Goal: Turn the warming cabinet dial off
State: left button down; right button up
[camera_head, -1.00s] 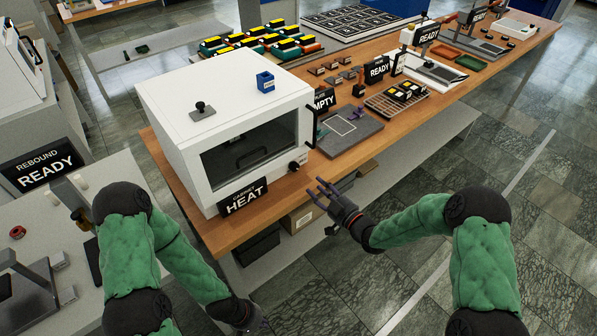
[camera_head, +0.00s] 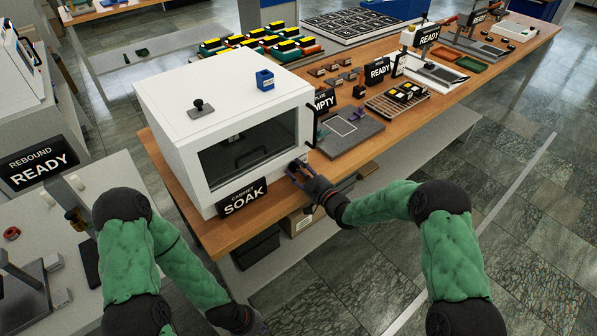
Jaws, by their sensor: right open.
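The warming cabinet (camera_head: 180,130) is a white box with a dark front window, standing at the near left end of the wooden bench. A black sign (camera_head: 242,198) at its front reads CABINET SOAK. The dial (camera_head: 294,166) is at the lower right corner of the cabinet front and is mostly hidden by my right gripper. My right gripper (camera_head: 293,170) is open with its fingers at the dial; I cannot tell whether they touch it. My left gripper (camera_head: 258,326) hangs low at the bottom edge, away from the cabinet; its fingers are too unclear to judge.
A grey plate (camera_head: 350,131) lies on the bench right of the cabinet. A blue block (camera_head: 265,80) and a black knob (camera_head: 199,106) sit on the cabinet top. Boxes (camera_head: 297,222) stand on the shelf below. The floor right of the bench is clear.

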grip_shut()
jog(key=shift+r, duration=0.1)
dwell(0.6)
jog(key=n+b, duration=0.4)
jog(key=b, duration=0.2)
jog(key=shift+n, duration=0.4)
jog(key=shift+n+b, duration=1.2)
grip_release()
jog(key=shift+a, duration=0.15)
